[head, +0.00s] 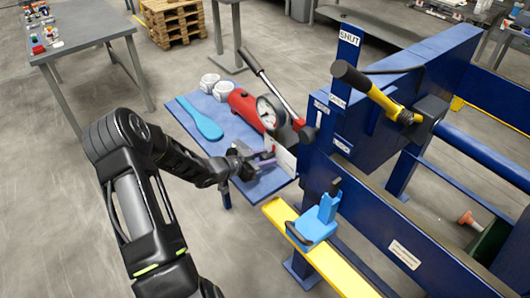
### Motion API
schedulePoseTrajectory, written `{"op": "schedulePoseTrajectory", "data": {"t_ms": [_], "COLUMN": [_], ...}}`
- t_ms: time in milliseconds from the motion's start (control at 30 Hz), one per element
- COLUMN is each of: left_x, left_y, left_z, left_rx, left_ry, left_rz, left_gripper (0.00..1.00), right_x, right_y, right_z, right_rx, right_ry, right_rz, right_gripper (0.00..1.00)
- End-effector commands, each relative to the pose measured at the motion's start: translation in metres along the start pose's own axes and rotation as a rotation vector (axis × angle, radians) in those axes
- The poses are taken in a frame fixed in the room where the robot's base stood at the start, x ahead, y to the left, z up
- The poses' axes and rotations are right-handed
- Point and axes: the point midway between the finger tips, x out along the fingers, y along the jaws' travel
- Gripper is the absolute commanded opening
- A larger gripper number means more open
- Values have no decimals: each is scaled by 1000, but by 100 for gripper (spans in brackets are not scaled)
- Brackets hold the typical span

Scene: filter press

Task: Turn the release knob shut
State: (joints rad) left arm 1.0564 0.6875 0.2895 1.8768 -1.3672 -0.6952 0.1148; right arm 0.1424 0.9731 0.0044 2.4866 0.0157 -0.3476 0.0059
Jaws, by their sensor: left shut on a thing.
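My left gripper (254,162) reaches in from the left over the blue bench, just below the round gauge (270,111). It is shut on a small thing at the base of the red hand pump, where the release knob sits. The fingers hide most of the knob, and its turn position cannot be told. The red hand pump (243,106) lies on the bench, with its black-gripped lever (270,83) slanting above it. A small white plate (285,158) stands right beside the fingertips. My right gripper is not in view.
The blue bench (265,186) also holds a light-blue paddle (201,119) and white rolls (222,90). The blue press frame (389,90) with a yellow, black-gripped lever (378,92) fills the right. A light-blue handled block (318,222) sits on a yellow rail (343,274).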

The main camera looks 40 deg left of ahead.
Motion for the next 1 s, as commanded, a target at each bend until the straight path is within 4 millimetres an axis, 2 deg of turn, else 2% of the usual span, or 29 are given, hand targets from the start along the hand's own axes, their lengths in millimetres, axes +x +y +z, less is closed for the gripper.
{"op": "schedulePoseTrajectory", "data": {"t_ms": [200,700,733,800,1000], "left_x": [0,0,0,0,0], "left_y": [0,0,0,0,0], "left_z": [-1,0,0,0,0], "left_rx": [-80,-106,-106,-105,-104], "left_ry": [0,2,2,2,2], "left_rz": [32,41,41,41,41], "left_gripper": [0,0,36,42,42], "right_x": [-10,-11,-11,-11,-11], "right_y": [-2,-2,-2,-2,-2], "right_z": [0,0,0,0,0], "right_rx": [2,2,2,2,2], "right_ry": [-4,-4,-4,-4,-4], "right_rz": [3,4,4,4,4], "right_gripper": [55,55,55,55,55]}}
